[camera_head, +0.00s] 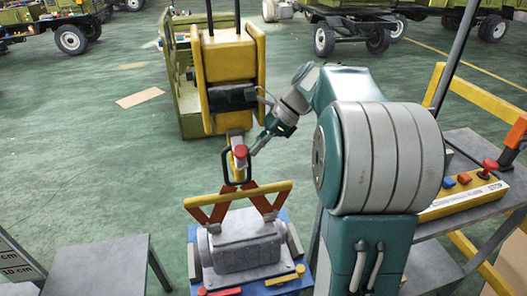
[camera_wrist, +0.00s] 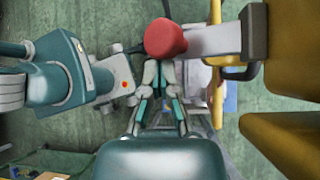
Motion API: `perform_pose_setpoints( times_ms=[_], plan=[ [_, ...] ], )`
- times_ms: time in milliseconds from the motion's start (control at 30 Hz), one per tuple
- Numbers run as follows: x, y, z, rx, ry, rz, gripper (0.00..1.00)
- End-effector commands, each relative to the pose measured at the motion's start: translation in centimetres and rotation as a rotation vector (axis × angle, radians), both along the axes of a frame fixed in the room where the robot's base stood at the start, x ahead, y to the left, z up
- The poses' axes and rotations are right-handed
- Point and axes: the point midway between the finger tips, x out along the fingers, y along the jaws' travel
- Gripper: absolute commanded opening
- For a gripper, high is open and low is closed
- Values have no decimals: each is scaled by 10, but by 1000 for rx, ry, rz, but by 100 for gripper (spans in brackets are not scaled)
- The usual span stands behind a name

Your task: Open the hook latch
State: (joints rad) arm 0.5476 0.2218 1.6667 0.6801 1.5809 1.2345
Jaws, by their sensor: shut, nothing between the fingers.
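A hook (camera_head: 229,172) with a dark curved loop hangs under the yellow hoist (camera_head: 230,75). Its red latch knob (camera_head: 240,152) is on the hook's upper part, and the loop meets the top of the orange lifting legs. My gripper (camera_head: 256,147) is just right of the knob, pointing toward it. In the wrist view the red knob (camera_wrist: 165,38) is large, on a grey bar, just beyond my gripper's fingertips (camera_wrist: 165,66). The gripper is shut and holds nothing. I cannot tell whether the fingertips touch the knob. The hook's loop is mostly hidden in the wrist view.
A yellow beam (camera_head: 240,200) on orange legs stands over a grey cast part (camera_head: 243,245) on a blue base. A grey table (camera_head: 97,266) is at lower left. A cart with a yellow control box (camera_head: 463,198) is at right. Green vehicles stand behind.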

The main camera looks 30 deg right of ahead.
Motion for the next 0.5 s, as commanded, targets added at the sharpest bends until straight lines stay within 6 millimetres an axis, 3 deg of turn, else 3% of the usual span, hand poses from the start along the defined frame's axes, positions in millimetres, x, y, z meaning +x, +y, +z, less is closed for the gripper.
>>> perform_pose_setpoints(
  times_ms=[500],
  plan=[
    [0, 9, 6, 3, -4, 6, 0]
  ],
)
